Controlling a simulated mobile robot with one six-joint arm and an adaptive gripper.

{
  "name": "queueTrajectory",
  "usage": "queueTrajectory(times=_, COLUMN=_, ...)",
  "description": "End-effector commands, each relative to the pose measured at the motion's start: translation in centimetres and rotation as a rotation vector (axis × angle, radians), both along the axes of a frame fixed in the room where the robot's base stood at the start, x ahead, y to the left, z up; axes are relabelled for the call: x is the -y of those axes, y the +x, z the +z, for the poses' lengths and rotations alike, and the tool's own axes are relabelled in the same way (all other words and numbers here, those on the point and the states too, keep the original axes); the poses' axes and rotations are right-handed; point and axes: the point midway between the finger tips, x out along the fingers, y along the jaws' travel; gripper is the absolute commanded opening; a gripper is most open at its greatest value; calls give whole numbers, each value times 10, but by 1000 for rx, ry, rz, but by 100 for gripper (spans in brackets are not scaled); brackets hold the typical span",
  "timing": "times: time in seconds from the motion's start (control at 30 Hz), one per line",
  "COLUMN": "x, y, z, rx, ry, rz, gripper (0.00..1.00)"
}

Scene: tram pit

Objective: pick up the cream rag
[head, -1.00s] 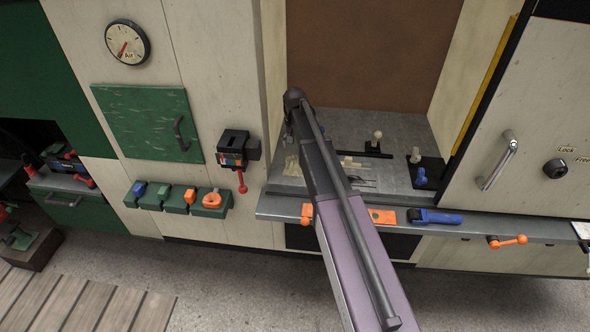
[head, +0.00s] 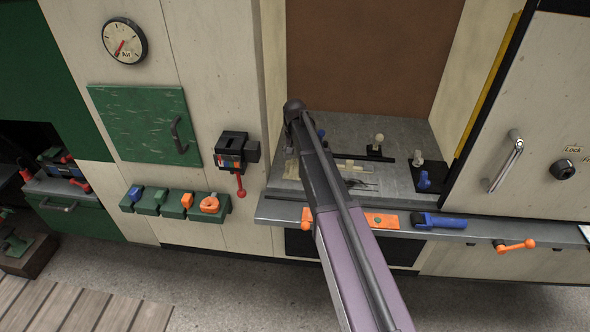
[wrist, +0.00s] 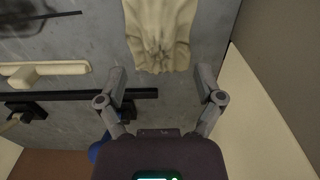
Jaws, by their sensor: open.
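The cream rag (wrist: 158,35) lies rumpled on the grey worktop (wrist: 205,25), at the top middle of the wrist view. My gripper (wrist: 162,74) is open and empty, with its two fingers spread. In the wrist view the fingertips sit on either side of the rag's lower end. I cannot tell how far above the worktop they are. In the head view my arm hides the gripper, and the rag (head: 291,169) shows only as a pale patch left of the arm.
A black rail (wrist: 75,97) and a cream bar (wrist: 48,72) lie left of the rag in the wrist view. A pale wall (wrist: 262,105) rises close on the right. In the head view, levers (head: 376,147) and a blue-handled tool (head: 440,220) are right of my arm.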

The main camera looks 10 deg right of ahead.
Motion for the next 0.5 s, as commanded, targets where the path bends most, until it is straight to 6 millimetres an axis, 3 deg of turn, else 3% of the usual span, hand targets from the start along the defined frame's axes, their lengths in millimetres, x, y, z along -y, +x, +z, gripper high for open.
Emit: queueTrajectory(times=0.5, x=2, y=3, z=-34, rx=0, ry=0, rz=0, gripper=86)
